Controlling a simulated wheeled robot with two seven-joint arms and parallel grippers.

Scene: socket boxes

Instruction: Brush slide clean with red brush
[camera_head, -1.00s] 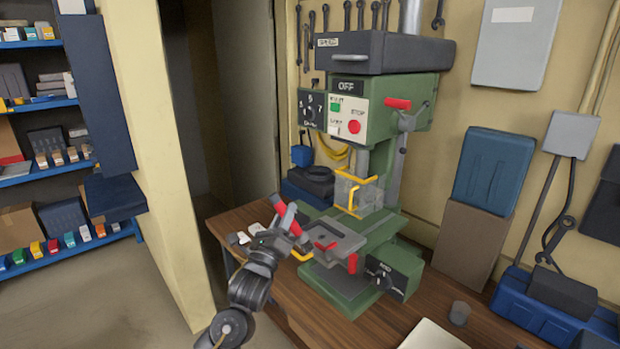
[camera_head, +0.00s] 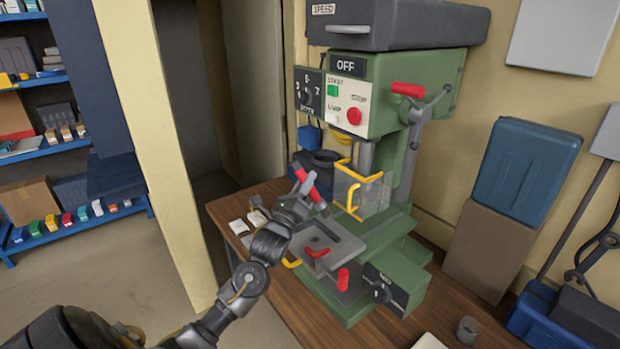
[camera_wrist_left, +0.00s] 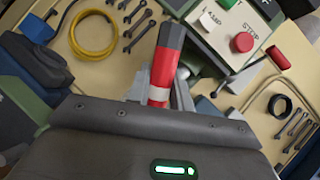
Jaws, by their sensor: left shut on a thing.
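The red brush (camera_head: 312,189) has a red handle with a dark end, and stands tilted over the left side of the drill press. My left gripper (camera_head: 305,197) is shut on it. In the left wrist view the brush handle (camera_wrist_left: 164,68) rises red and grey with a pale band between the fingers; its bristles are not clearly visible. The grey slotted slide plate (camera_head: 340,243) of the green press lies just right of and below the gripper. I cannot tell whether the brush touches it. My right gripper is not in view.
The drill press (camera_head: 385,110) reads OFF. A clear guard with a yellow frame (camera_head: 349,192) stands close right of the brush. Red handles (camera_head: 343,279) stick out at the front. Small pale items (camera_head: 238,227) lie on the wooden bench (camera_head: 225,208). A grey cylinder (camera_head: 467,330) stands front right.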

